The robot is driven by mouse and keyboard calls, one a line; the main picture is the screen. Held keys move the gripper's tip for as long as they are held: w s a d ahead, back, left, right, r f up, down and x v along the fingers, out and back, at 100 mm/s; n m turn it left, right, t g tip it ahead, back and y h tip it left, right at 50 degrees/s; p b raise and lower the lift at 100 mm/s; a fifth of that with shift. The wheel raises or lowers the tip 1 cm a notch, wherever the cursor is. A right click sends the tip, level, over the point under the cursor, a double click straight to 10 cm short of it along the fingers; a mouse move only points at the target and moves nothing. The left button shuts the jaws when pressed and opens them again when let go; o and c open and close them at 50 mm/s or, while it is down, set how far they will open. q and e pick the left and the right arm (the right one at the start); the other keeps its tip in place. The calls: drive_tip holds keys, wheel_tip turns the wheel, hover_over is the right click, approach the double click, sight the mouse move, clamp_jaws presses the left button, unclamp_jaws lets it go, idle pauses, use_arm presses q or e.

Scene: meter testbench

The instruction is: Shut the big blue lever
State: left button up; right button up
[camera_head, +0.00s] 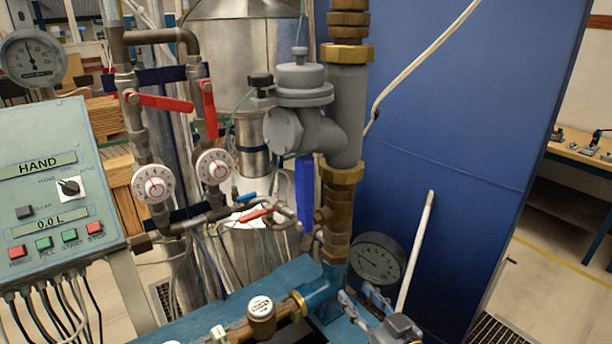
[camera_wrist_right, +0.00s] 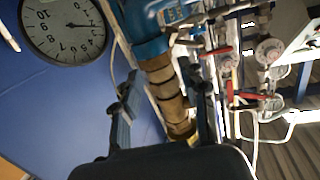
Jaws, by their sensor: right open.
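The big blue lever (camera_head: 305,192) hangs straight down beside the brass and grey vertical pipe, just below the grey valve body (camera_head: 300,90). My right gripper (camera_head: 356,292) is low in the head view, in front of the pipe's foot and below and right of the lever, apart from it. In the right wrist view, its two fingers (camera_wrist_right: 162,78) stand open, with the brass pipe section (camera_wrist_right: 168,95) showing between them. I cannot make out the big blue lever in that view. My left gripper is not in view.
A round dark gauge (camera_head: 377,260) sits close behind my right gripper. A pale rod (camera_head: 416,250) rises beside it. Red-handled valves (camera_head: 160,102) and white dials (camera_head: 153,183) stand left of the lever. A control panel (camera_head: 58,185) is at far left; a blue wall panel (camera_head: 455,120) is behind.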

sight(310, 183)
drive_tip(key=s+a+r+n+t+y, duration=0.1)
drive_tip(key=a+r+y, duration=0.15)
drive_tip(key=r, duration=0.65)
drive_tip(key=s+a+r+n+t+y, duration=0.15)
drive_tip(key=r+y, duration=0.25)
drive_tip(key=r, duration=0.6)
drive_tip(key=p+x, duration=0.5)
drive_tip(key=x, duration=0.6)
drive_tip(key=shift+w+p, duration=0.4)
drive_tip(key=shift+w, duration=0.05)
drive_tip(key=shift+w+a, duration=0.45)
drive_tip(key=shift+w, duration=0.1)
drive_tip(key=shift+c, duration=0.5)
clamp_jaws()
